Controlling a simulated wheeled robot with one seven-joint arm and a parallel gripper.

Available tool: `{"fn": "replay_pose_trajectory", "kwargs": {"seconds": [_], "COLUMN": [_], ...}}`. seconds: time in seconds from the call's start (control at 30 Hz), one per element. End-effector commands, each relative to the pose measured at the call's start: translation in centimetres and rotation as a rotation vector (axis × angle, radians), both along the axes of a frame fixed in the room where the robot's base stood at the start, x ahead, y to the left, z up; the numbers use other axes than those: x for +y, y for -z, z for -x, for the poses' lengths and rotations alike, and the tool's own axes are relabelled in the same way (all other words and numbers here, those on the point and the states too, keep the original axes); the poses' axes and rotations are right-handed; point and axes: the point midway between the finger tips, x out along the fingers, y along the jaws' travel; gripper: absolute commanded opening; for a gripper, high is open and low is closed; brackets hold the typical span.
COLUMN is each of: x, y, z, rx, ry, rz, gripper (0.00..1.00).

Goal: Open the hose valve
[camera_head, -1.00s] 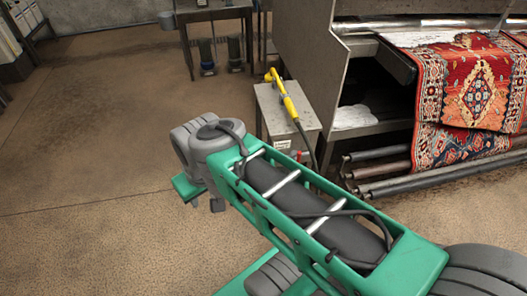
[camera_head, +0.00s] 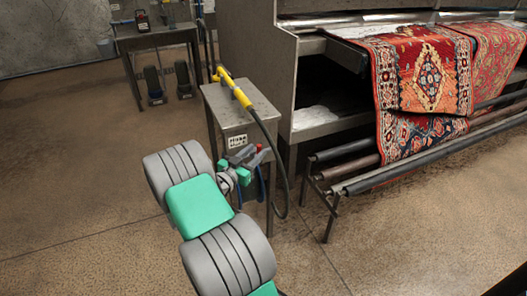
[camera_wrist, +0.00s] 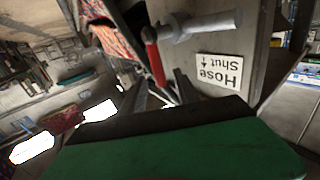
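The hose valve has a red lever handle (camera_wrist: 154,62) and a grey pipe (camera_wrist: 205,25) in the wrist view. In the head view its red handle (camera_head: 258,148) shows small on the front of the grey cabinet, near a label (camera_head: 237,141). The label (camera_wrist: 219,71) reads "Hose Shut" with an arrow and appears upside down in the wrist view. My gripper (camera_wrist: 161,88) is open, its two dark fingers apart, with the handle's lower end between or just beyond them. I cannot tell whether they touch. In the head view my gripper (camera_head: 236,172) is small beside the valve and partly hidden.
A yellow hose wand (camera_head: 233,87) lies on the cabinet top (camera_head: 254,108), its black hose (camera_head: 279,185) hanging down the right side. A rack with metal rollers (camera_head: 390,175) and a red patterned rug (camera_head: 425,75) stands right. Open floor (camera_head: 75,150) lies left.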

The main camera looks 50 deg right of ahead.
Motion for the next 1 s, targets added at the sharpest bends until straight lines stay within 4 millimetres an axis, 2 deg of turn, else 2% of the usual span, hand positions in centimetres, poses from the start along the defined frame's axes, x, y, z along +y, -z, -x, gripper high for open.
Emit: {"fn": "replay_pose_trajectory", "kwargs": {"seconds": [0.1, 0.3, 0.6, 1.0], "x": [-2.5, -5.5, -5.9, -5.9], "y": [0.0, -0.1, -0.1, -0.1], "z": [0.1, -0.2, -0.3, -0.3], "rx": [-0.003, -0.001, 0.0, 0.0], "ry": [0.006, 0.002, 0.001, 0.001], "rz": [-0.002, -0.002, -0.003, -0.003], "gripper": [0.37, 0.37, 0.37, 0.04]}}
